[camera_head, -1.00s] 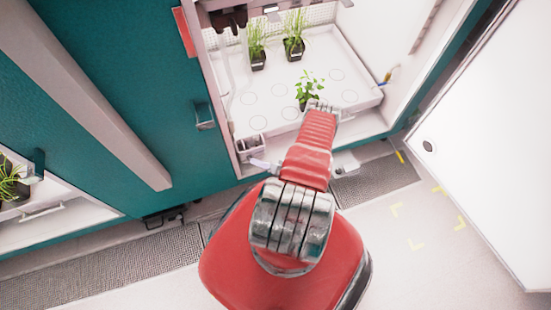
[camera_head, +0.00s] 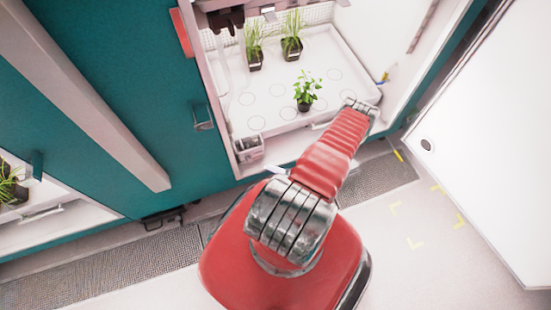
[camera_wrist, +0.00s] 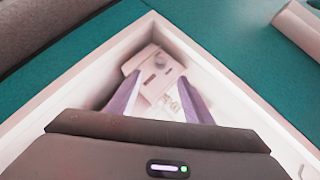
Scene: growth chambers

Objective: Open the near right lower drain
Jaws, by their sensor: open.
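In the wrist view my gripper (camera_wrist: 160,78) is open, with its two purple-grey fingers spread and nothing held between them. Beyond the fingertips is a pale pinkish fitting (camera_wrist: 153,64) with dark slots, in the corner of a white-walled recess. I cannot tell whether it is the drain, or how far it is from the fingers. In the head view my red arm reaches to the lower right of the open chamber, and my gripper is hidden behind it. A small blue and yellow part (camera_head: 385,76) shows at the right end of the white tray (camera_head: 320,65).
Several potted plants stand on the tray, one leafy plant (camera_head: 305,95) close to the arm. A small grey holder (camera_head: 249,148) sits in the chamber's lower left corner. A white door panel (camera_head: 490,150) stands open at the right. Floor grating (camera_head: 375,180) runs below the chamber.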

